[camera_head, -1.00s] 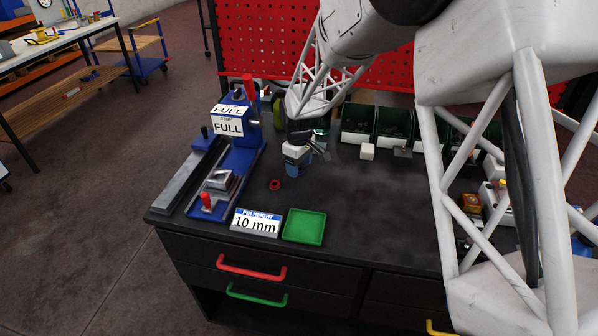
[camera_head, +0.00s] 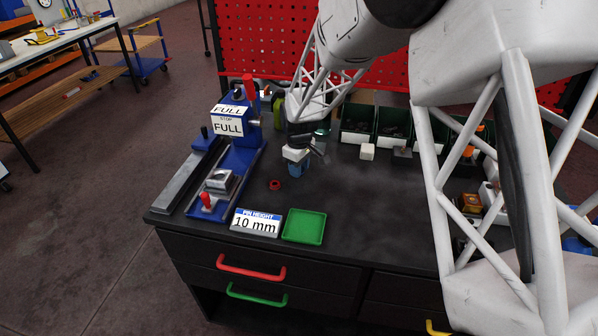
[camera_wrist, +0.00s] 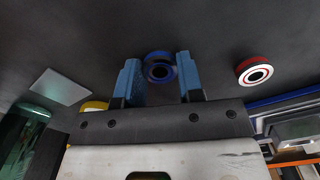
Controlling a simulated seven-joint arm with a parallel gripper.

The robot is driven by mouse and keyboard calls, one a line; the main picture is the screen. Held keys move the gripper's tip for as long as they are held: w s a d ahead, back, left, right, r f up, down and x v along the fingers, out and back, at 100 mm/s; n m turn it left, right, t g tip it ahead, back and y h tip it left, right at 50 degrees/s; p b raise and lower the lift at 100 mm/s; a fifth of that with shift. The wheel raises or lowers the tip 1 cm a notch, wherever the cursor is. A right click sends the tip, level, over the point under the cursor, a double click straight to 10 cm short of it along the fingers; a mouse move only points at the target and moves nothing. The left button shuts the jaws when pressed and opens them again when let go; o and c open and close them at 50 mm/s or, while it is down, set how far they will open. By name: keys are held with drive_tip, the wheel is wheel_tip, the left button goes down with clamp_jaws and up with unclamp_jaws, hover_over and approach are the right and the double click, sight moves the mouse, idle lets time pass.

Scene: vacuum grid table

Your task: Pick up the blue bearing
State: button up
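The blue bearing (camera_wrist: 158,70), a ring with a dark centre, lies on the dark table top and shows between my fingers in the wrist view. My gripper (camera_wrist: 157,59) has two blue fingers, set apart on either side of the bearing. A narrow gap shows between the bearing and the fingers; I cannot tell how far the fingertips are above the table. In the head view my gripper (camera_head: 299,171) points down over the table beside the blue fixture, and the blue bearing cannot be made out there.
A red bearing (camera_head: 275,184) lies just left of my gripper; it also shows in the wrist view (camera_wrist: 255,72). The blue fixture (camera_head: 228,165) stands to the left. A green tray (camera_head: 304,227) and a "10 mm" sign (camera_head: 255,222) are at the front. Dark green bins (camera_head: 358,121) stand behind.

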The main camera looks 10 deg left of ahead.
drive_tip(key=shift+c, duration=1.2)
drive_tip(key=shift+r, duration=0.1)
drive_tip(key=shift+r, duration=0.75)
wheel_tip(320, 180, up, 2)
drive_tip(key=shift+r, duration=0.1)
drive_tip(key=s+d, duration=0.2)
drive_tip(key=s, duration=0.2)
drive_tip(key=s+d, duration=0.2)
drive_tip(key=s, duration=0.3)
drive_tip(key=s+d+r, duration=0.1)
drive_tip(key=s+d, duration=0.2)
drive_tip(key=s, duration=0.2)
drive_tip(key=shift+s, duration=0.2)
drive_tip(key=shift+w, duration=0.1)
drive_tip(key=w+n, duration=0.1)
drive_tip(key=w, duration=0.3)
drive_tip(key=w+d+n, duration=0.1)
drive_tip(key=w+n, duration=0.1)
drive_tip(key=w, duration=0.3)
drive_tip(key=w+d+n, duration=0.1)
drive_tip(key=w, duration=0.3)
drive_tip(key=shift+w+r, duration=0.15)
drive_tip(key=shift+r, duration=0.2)
